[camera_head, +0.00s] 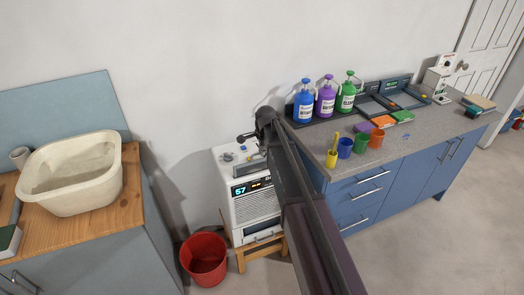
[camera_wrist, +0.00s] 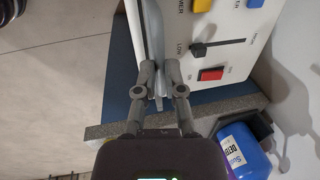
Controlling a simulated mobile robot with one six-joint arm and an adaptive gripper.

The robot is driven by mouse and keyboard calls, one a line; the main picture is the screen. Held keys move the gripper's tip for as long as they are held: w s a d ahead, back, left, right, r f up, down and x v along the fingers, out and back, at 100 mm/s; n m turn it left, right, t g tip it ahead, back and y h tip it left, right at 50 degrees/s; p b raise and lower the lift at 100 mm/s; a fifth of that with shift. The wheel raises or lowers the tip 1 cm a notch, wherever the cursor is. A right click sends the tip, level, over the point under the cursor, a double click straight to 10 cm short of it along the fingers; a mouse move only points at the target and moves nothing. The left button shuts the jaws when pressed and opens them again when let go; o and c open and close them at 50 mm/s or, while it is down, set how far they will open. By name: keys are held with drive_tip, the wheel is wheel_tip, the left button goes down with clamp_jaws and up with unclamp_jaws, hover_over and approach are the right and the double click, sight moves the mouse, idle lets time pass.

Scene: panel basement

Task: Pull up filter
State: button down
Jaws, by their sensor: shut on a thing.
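The white appliance (camera_head: 252,200), with a lit display reading 57, stands on a small wooden stool. In the wrist view its white control panel (camera_wrist: 225,65) shows a slider, a red switch, and blue and yellow buttons. My gripper (camera_wrist: 160,72) is over the appliance's top, beside this panel. Its fingers are shut on a thin grey piece that looks like the filter (camera_wrist: 150,28). The grey piece lies along the panel's edge; how far it is out of its slot cannot be told. In the head view my gripper (camera_head: 247,138) appears small above the appliance, and the filter cannot be made out.
A red bucket (camera_head: 204,260) stands on the floor by the stool. At left, a cream basin (camera_head: 75,180) sits on a wooden worktop. At right, a grey counter (camera_head: 405,142) holds bottles (camera_head: 326,100), several coloured cups and trays. The wall is close behind the appliance.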

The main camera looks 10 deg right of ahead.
wheel_tip(320, 180, up, 14)
drive_tip(key=p, duration=1.4)
drive_tip(key=shift+w+r, duration=0.15)
drive_tip(key=c, duration=0.7)
unclamp_jaws()
wheel_tip(320, 180, down, 14)
drive_tip(key=b, duration=1.4)
drive_tip(key=shift+f, duration=0.2)
wheel_tip(320, 180, up, 14)
drive_tip(key=s+p, duration=0.3)
drive_tip(key=p, duration=1.1)
drive_tip(key=s+d+f+n+b, duration=0.1)
drive_tip(key=s+f+n+b, duration=0.3)
drive_tip(key=s, duration=0.4)
drive_tip(key=s+d+f+n+g+b, duration=0.1)
drive_tip(key=s+f+n+b, duration=0.3)
drive_tip(key=s, duration=0.4)
drive_tip(key=s+d+f+n+g+b, duration=0.1)
drive_tip(key=s+f+n+b, duration=0.3)
drive_tip(key=s, duration=0.4)
drive_tip(key=shift+d+f+n+h+b, duration=0.3)
drive_tip(key=shift+d+f+n+b, duration=0.15)
drive_tip(key=shift+n, duration=0.55)
